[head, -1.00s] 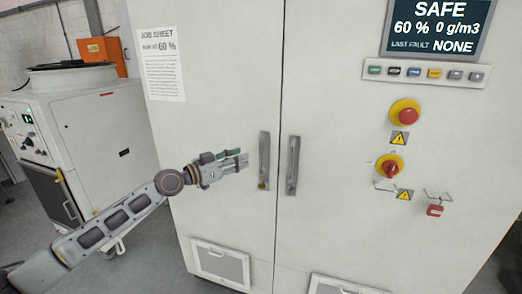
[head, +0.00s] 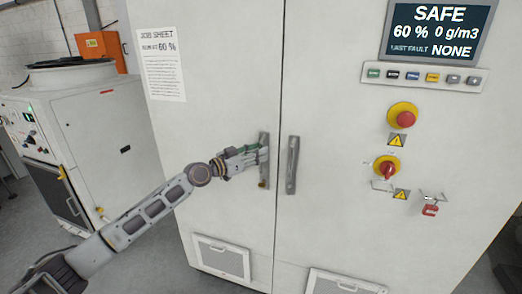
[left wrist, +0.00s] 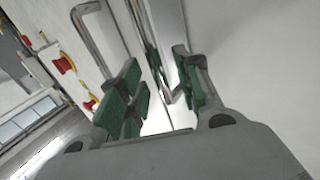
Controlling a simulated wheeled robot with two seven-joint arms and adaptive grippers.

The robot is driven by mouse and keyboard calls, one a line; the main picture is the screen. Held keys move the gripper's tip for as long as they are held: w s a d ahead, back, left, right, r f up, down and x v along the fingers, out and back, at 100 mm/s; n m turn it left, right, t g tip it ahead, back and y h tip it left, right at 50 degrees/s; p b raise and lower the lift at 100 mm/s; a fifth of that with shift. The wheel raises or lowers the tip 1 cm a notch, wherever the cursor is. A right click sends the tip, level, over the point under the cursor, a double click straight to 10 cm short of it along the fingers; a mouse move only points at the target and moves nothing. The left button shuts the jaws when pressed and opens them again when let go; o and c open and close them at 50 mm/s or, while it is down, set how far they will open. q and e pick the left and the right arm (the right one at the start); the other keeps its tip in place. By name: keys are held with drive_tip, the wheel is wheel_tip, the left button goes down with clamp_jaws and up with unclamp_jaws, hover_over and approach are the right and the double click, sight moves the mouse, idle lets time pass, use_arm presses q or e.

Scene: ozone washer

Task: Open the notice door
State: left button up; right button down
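The notice door (head: 220,105) is the left cabinet door. It carries the job sheet (head: 161,64) and looks shut, with a thin seam beside the right door (head: 335,150). Its vertical metal handle (head: 263,174) is near the seam. My left gripper (head: 261,154) is at this handle, overlapping its middle in the head view. In the left wrist view its green-padded fingers (left wrist: 159,82) are apart, with handle metal showing between them. Whether the pads touch the handle I cannot tell. My right gripper is out of view.
The right door has its own handle (head: 292,165) close by. Further right are a status screen (head: 438,30), a button row (head: 424,77), an emergency stop (head: 403,116) and a red rotary switch (head: 387,169). A white machine (head: 85,135) stands left of the cabinet.

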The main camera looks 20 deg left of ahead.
use_arm(q)
drive_tip(key=shift+x, duration=0.95)
clamp_jaws()
